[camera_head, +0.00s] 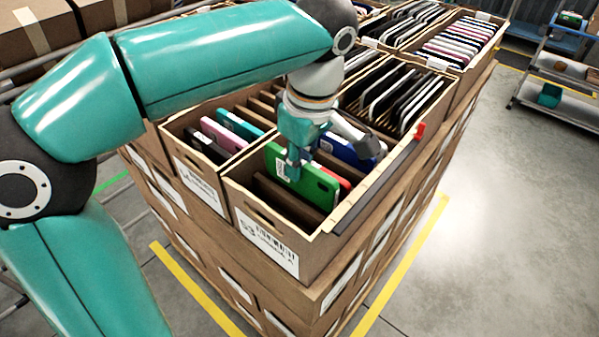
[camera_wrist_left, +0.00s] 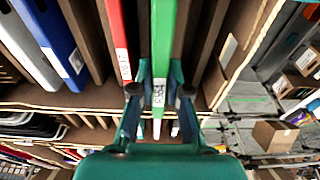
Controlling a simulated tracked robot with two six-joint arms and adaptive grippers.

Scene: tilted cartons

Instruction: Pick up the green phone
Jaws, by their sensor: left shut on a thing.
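The green phone (camera_head: 305,180) stands on edge in the front carton (camera_head: 290,262), with a white label near its left end. My left gripper (camera_head: 294,168) comes down on it from above and is shut on its upper edge. In the left wrist view the green phone (camera_wrist_left: 162,50) runs between the two fingers of my left gripper (camera_wrist_left: 160,88). A red phone (camera_wrist_left: 115,35) stands beside it in that view. The phone's lower part is hidden inside the carton in the head view. My right gripper is not in view.
A blue phone (camera_head: 347,152) stands behind in the same carton, between cardboard dividers. The neighbouring carton (camera_head: 190,165) holds pink and teal phones. More filled cartons stand behind. A cart (camera_head: 560,80) stands at the far right; the floor (camera_head: 490,210) to the right is clear.

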